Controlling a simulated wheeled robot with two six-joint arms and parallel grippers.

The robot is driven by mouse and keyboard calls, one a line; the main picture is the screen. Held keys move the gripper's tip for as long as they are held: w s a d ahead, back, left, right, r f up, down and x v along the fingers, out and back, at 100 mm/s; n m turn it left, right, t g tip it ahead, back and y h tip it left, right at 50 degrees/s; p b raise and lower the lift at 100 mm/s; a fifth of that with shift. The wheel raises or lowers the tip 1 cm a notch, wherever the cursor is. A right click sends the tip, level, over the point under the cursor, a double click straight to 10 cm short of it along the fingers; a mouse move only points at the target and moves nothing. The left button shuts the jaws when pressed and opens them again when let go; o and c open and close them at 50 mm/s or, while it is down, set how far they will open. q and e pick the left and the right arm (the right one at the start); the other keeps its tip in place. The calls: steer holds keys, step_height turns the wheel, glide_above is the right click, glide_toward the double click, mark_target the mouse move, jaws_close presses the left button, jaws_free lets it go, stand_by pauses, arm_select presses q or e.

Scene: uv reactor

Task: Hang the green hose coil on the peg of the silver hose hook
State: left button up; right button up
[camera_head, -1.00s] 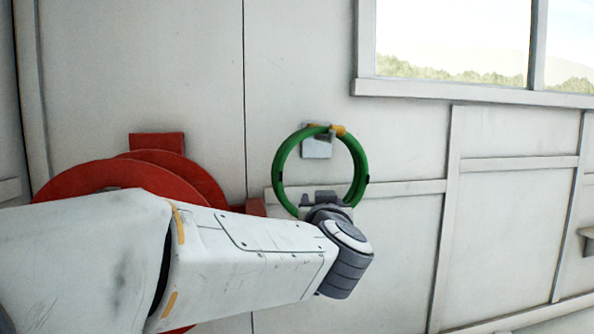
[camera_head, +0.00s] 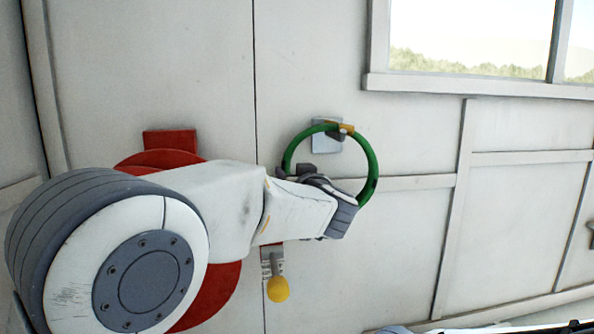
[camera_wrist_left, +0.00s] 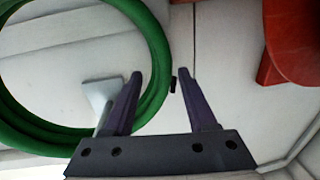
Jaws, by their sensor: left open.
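The green hose coil (camera_head: 374,170) is at the silver hose hook (camera_head: 325,142) on the wall in the head view. Its top crosses the hook's plate at the peg, and it appears to hang there; the exact contact is too small to tell. My left gripper (camera_head: 306,172) is at the coil's left side, below the hook, with the arm covering the coil's lower left. In the left wrist view the gripper (camera_wrist_left: 162,75) is open, its fingers apart. The coil (camera_wrist_left: 158,50) fills the left there, with its right strand behind and between the fingers. My right gripper is not in view.
A red reel (camera_head: 215,290) is on the wall behind my left arm; it also shows in the left wrist view (camera_wrist_left: 290,40). A yellow knob (camera_head: 278,289) sits below the arm. A window (camera_head: 470,40) is at upper right. The wall right of the coil is mostly clear.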

arm_select(q)
steer(key=shift+w+a, duration=0.1)
steer(key=shift+w, duration=0.25)
jaws_close()
steer(key=shift+r, duration=0.1)
stand_by(1.6)
jaws_free()
steer(key=shift+s, duration=0.1)
